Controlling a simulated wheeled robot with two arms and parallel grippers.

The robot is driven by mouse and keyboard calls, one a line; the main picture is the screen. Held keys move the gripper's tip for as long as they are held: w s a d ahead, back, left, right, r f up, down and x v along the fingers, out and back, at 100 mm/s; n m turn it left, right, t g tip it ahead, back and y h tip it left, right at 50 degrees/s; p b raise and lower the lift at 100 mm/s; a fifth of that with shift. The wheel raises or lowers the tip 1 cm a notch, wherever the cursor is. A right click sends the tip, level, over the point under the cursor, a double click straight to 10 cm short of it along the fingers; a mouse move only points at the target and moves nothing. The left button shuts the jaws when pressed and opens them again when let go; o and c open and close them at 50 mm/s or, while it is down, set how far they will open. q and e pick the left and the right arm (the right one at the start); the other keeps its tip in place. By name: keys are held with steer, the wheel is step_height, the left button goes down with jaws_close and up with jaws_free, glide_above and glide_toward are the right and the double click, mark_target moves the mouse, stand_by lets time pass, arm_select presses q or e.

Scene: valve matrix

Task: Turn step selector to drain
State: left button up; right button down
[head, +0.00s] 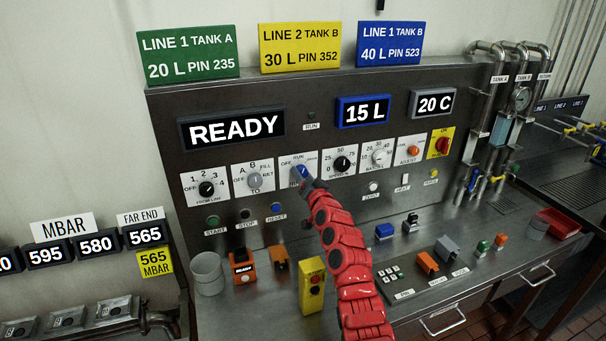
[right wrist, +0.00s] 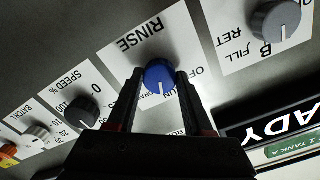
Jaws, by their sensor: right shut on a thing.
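The step selector is a blue knob (head: 299,171) on a white plate with OFF and RUN lettering, in the middle of the panel's selector row. In the right wrist view, which is upside down, the blue knob (right wrist: 160,75) sits between my two dark fingers, with RINSE on its plate. Its white line points toward the bottom of that picture, the panel's upper side. My right gripper (head: 311,184) is shut on the knob. My left gripper is out of view.
A fill/ret knob (head: 254,181) and a speed knob (head: 342,164) flank the selector closely. The READY display (head: 233,128) is above. Start, stop and reset buttons are below. A yellow pendant box (head: 312,284) and a grey cup (head: 207,273) stand on the bench.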

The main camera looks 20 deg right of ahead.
steer(key=m+p, duration=0.2)
steer(key=m, duration=0.3)
steer(key=shift+r+m, duration=0.1)
steer(key=shift+m, duration=0.2)
stand_by(0.5)
steer(key=shift+c, duration=1.5)
jaws_free()
